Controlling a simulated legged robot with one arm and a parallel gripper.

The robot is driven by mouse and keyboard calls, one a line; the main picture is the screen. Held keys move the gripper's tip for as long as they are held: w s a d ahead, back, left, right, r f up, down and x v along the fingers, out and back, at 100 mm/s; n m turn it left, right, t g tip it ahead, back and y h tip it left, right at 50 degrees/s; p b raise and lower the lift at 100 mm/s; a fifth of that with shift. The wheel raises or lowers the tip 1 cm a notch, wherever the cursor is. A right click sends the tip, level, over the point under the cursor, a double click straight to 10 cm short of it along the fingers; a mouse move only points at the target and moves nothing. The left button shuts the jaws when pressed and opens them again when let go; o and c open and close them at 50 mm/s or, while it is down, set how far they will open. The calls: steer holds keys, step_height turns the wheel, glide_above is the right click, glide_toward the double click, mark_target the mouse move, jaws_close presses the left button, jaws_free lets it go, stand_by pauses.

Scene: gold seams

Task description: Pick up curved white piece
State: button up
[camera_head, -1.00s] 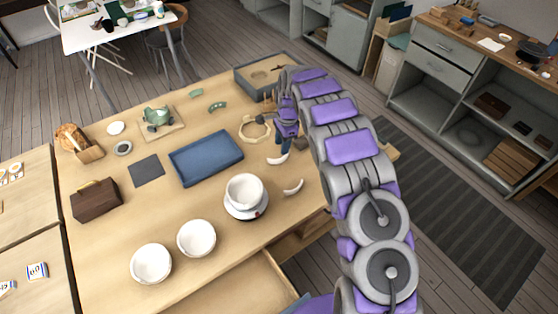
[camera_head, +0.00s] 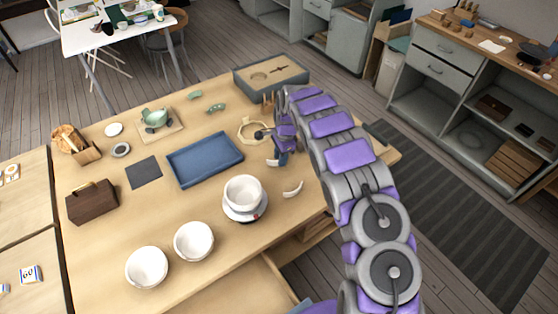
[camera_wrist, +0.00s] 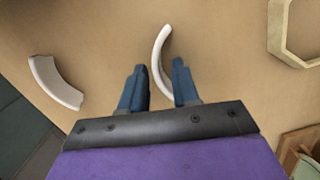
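A curved white piece (camera_wrist: 160,52) lies on the wooden table between the two blue fingers of my gripper (camera_wrist: 158,65), nearer the right finger in the wrist view. The fingers are apart, so my gripper is open. In the head view this piece (camera_head: 272,162) is partly hidden by my gripper (camera_head: 280,157). A second curved white piece (camera_head: 293,189) lies apart on the table, nearer the front edge. In the wrist view this second piece (camera_wrist: 54,82) is left of the fingers.
A pale polygonal ring (camera_wrist: 280,32) lies nearby. A blue tray (camera_head: 205,160) and a white bowl (camera_head: 243,190) stand left of my gripper, with more bowls (camera_head: 194,241) nearer the front. A grey box (camera_head: 270,78) stands at the table's back.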

steer(key=shift+d, duration=0.15)
steer(key=c, duration=0.4)
jaws_close()
